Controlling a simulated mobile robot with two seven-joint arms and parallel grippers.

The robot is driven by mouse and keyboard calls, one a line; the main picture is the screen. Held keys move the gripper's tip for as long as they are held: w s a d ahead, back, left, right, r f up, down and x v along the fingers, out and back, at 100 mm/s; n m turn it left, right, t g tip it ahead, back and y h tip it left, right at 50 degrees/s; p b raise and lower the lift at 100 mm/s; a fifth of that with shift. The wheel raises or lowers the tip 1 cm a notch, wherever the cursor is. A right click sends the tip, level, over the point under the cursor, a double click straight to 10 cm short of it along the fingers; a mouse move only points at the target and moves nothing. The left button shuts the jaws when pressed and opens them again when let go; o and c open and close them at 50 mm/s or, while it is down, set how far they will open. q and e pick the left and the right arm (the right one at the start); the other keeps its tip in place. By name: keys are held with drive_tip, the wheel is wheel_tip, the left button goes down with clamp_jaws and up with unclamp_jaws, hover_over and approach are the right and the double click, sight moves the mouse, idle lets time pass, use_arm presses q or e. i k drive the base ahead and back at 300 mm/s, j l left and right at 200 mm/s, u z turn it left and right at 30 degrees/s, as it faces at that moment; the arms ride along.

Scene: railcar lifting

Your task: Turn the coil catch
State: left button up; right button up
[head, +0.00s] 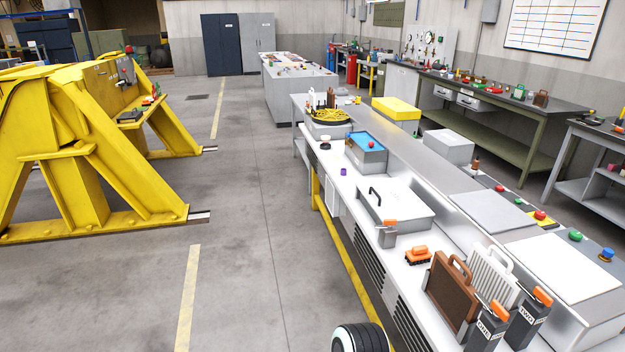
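A coil of yellow cable (329,117) lies on a grey box (328,131) at the far end of the long white bench. Several upright dark and pale items stand just behind the coil. I cannot make out a catch on or near the coil at this size. Neither of my grippers is in view. A white and black rounded part of my own arm shows at the bottom edge.
The long bench (345,185) holds a lidded grey box with a black handle (396,212), a blue-topped box (366,150), a brown handled block (450,293) and orange-topped devices. Yellow lifting stands (75,150) fill the left. The grey floor (255,230) between is clear.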

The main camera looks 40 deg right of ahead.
sight(388, 224)
drive_tip(key=i+l+z, duration=0.1)
drive_tip(key=i+z, duration=0.6)
drive_tip(key=i, duration=0.15)
drive_tip(key=i+j+z, duration=0.15)
drive_tip(key=i+z, duration=0.2)
drive_tip(key=i, duration=0.1)
